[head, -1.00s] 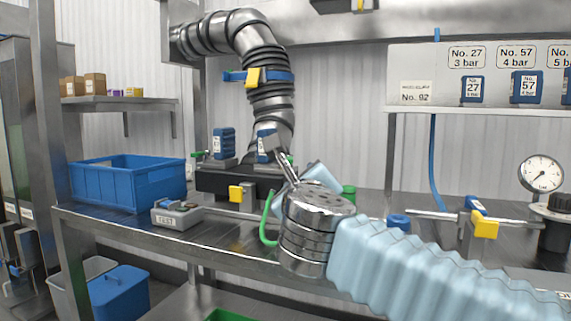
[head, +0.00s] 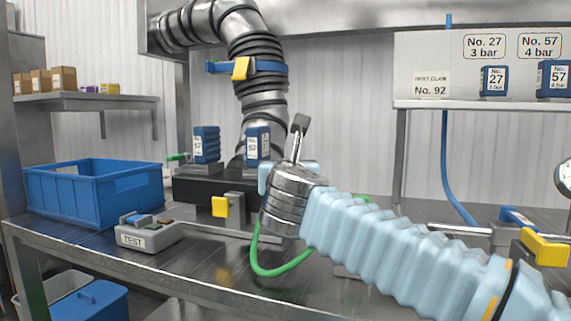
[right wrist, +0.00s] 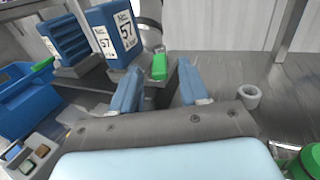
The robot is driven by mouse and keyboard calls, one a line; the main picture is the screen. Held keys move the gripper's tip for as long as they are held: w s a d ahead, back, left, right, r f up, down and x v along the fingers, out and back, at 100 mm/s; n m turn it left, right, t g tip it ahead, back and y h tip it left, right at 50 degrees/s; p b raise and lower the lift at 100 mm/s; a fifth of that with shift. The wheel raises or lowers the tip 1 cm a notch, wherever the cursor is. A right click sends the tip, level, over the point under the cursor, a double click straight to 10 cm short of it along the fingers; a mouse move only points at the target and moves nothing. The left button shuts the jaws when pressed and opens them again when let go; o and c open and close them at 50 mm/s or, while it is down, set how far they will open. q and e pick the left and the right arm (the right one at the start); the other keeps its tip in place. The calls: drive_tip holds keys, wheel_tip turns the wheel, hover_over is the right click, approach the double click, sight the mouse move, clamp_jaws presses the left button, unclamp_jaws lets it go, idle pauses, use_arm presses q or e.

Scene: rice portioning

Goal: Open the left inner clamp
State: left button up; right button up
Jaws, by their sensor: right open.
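Two blue blocks labelled 57 stand on grey holders on the black fixture: the left block (head: 206,145) and the right block (head: 257,145). A green lever (head: 177,157) sticks out left of the left holder. In the right wrist view, another green lever (right wrist: 160,66) stands right of the right block. My right gripper (right wrist: 159,74) is open, its two blue fingers pointing toward this lever, which appears between them. Contact cannot be told. In the head view, my right wrist hides the fingers and most of this lever. My left gripper is not in view.
A yellow-handled clamp (head: 219,206) stands on the bench's near side. A grey TEST box (head: 148,237) and a blue bin (head: 95,192) are to the left. Another yellow handle (head: 545,247) is at the right. A green hose (head: 270,272) hangs below my wrist.

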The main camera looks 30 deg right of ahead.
drive_tip(key=shift+x, duration=1.7)
drive_tip(key=shift+c, duration=0.3)
drive_tip(key=shift+a, duration=0.1)
clamp_jaws()
